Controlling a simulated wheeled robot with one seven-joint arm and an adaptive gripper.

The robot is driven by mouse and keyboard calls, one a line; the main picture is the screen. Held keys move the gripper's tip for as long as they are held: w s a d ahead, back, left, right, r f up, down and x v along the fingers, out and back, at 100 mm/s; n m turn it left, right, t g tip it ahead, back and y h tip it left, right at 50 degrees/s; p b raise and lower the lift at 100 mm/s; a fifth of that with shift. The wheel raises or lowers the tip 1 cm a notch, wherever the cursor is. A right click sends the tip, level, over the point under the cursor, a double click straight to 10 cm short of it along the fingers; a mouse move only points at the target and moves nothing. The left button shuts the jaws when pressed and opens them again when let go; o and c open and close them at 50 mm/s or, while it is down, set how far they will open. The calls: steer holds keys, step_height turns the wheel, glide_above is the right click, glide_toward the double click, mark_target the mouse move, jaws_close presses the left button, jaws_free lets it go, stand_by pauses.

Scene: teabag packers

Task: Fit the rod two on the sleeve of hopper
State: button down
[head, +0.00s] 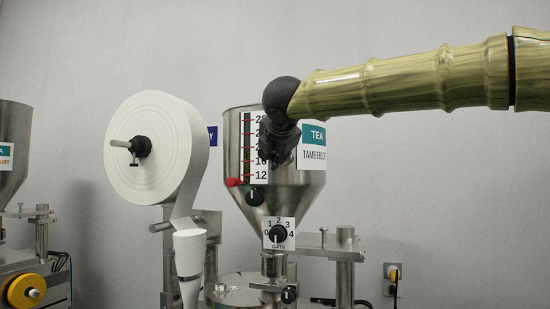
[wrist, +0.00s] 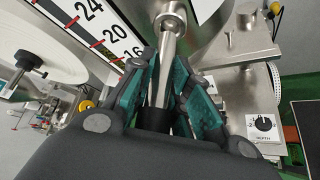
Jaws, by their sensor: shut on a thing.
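The metal hopper (head: 238,150) stands at the centre of the head view, with a numbered scale plate (head: 250,125) on its front. The scale also shows in the wrist view (wrist: 90,22). My gripper (head: 280,140) is in front of the hopper's upper part. In the wrist view my gripper (wrist: 164,78) has its teal fingers shut around a slim silver rod (wrist: 167,52). A black piece (wrist: 155,119) is at the rod's near end. A silver collar (wrist: 171,20) is at its far end; whether it is part of the rod or the hopper's sleeve, I cannot tell.
A red knob (head: 234,182) and a black knob (head: 255,196) sit low by the scale. A gate dial (head: 278,234) is below. A large white paper roll (head: 165,150) is left of the hopper. A TEA sign (head: 313,150) is right of my gripper.

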steer(key=shift+w+d+r+p, duration=0.1)
steer(key=shift+w+d+p, duration=0.15)
steer(key=shift+w, duration=0.45)
steer(key=shift+w+d+f+p, duration=0.1)
steer(key=shift+w+d+p, duration=0.1)
steer(key=shift+w, duration=0.5)
steer(key=shift+w+d+r+p, duration=0.15)
steer(key=shift+w+d, duration=0.1)
steer(key=shift+w, duration=0.45)
stand_by(0.6)
steer(key=shift+s+a+b, duration=0.1)
steer(key=shift+s+b, duration=0.15)
steer(key=shift+b, duration=0.05)
steer(key=shift+s+a+b, duration=0.15)
steer(key=shift+s+b, duration=0.15)
steer(key=shift+s, duration=0.2)
steer(key=shift+s, duration=0.1)
steer(key=shift+s+a+b, duration=0.25)
steer(key=shift+s+b, duration=0.25)
steer(key=shift+s, duration=0.15)
steer(key=shift+s+a, duration=0.1)
steer(key=shift+s, duration=0.15)
steer(key=shift+b, duration=0.85)
stand_by(1.3)
steer(key=shift+w+d+p, duration=0.3)
steer(key=shift+w, duration=0.6)
stand_by(0.5)
